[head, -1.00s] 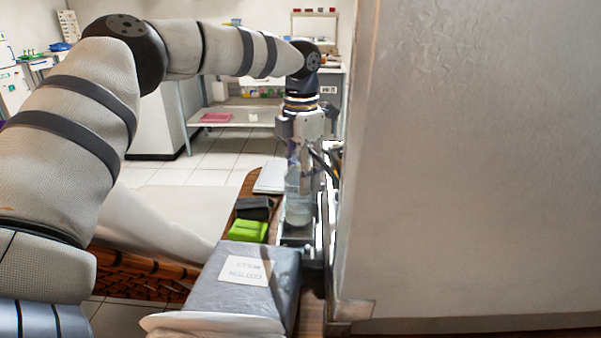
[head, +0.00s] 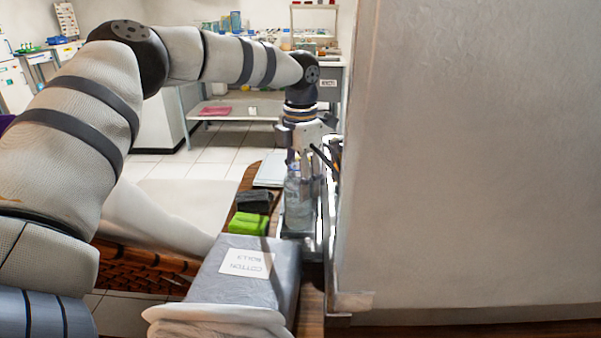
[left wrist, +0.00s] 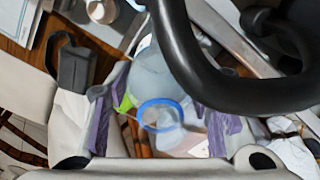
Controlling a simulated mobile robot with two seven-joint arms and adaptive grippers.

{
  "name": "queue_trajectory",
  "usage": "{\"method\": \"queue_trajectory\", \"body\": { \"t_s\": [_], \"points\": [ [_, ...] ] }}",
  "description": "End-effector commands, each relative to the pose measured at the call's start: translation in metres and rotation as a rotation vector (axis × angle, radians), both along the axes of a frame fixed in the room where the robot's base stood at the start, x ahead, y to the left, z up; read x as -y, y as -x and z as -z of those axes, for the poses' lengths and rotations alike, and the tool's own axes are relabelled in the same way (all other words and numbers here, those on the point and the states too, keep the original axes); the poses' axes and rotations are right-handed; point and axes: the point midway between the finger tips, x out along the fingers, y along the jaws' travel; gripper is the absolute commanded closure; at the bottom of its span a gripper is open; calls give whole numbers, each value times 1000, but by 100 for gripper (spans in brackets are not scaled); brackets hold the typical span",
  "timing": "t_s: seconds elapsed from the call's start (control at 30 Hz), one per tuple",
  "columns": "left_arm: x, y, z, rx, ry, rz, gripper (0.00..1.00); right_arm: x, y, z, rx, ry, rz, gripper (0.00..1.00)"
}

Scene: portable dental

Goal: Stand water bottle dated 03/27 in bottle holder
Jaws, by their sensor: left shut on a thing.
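A clear, pale-blue water bottle (head: 298,205) appears upright in the head view, below my left gripper (head: 304,160). In the left wrist view, the bottle (left wrist: 158,78) and a blue ring at its neck lie between the purple finger pads of the left gripper (left wrist: 160,128), which is shut on it. No date is readable. The bottle's base is over or on a grey metal piece (head: 303,246) beside the partition; I cannot tell whether it touches it or whether this is the bottle holder. My right gripper is not in view.
A grey cotton rolls box (head: 222,285) stands in front. A green pack (head: 249,224) and a dark block (head: 255,201) lie left of the bottle. A large pale partition (head: 470,160) closes off the right. A black curved bar (left wrist: 200,75) crosses the wrist view.

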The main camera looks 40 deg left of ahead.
Motion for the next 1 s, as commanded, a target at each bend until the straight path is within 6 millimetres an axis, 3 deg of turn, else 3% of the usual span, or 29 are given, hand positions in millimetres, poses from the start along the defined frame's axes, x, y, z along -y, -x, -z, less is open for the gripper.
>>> {"method": "queue_trajectory", "body": {
  "t_s": [1.0],
  "points": [
    [0, 0, 21, 2, 0, 0, 98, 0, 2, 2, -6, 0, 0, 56]
  ]
}}
